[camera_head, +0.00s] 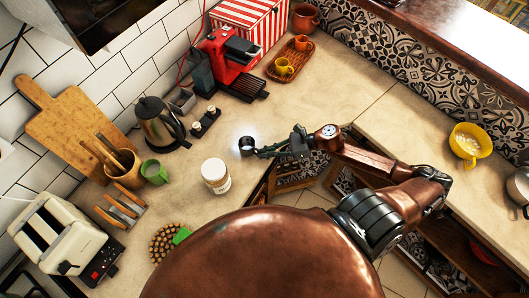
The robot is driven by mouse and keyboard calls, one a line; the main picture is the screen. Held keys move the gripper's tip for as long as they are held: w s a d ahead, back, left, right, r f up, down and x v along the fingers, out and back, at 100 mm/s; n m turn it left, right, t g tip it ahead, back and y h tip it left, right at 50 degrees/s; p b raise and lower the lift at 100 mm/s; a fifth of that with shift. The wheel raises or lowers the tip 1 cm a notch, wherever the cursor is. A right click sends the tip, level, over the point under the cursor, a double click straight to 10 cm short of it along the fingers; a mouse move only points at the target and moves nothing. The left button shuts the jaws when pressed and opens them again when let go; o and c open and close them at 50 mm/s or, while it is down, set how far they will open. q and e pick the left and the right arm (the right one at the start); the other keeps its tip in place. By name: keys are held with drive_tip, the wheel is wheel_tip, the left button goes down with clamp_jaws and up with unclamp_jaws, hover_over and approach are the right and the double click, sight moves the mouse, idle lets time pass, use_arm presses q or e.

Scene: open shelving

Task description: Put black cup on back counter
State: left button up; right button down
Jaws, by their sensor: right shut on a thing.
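The small black cup (246,146) appears over the light stone counter (330,88), close to its front edge. My right gripper (259,151) reaches in from the right and is shut on the cup at its right side. The cup's opening faces up toward the camera, and a bright patch of light lies around it. I cannot tell whether the cup touches the counter or hangs just above it. My left gripper is not in view.
A white jar (215,175) stands left of the cup. A dark kettle (159,122), a red coffee machine (229,52) and a wicker tray (291,58) with small cups stand farther back. A yellow bowl (470,143) sits on the right counter.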

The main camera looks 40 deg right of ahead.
drive_tip(key=shift+f, duration=0.2)
drive_tip(key=c, duration=2.1)
unclamp_jaws()
drive_tip(key=shift+r, duration=0.1)
drive_tip(key=shift+r, duration=0.25)
drive_tip(key=v, duration=1.2)
drive_tip(key=shift+b, duration=0.3)
drive_tip(key=shift+f, duration=0.15)
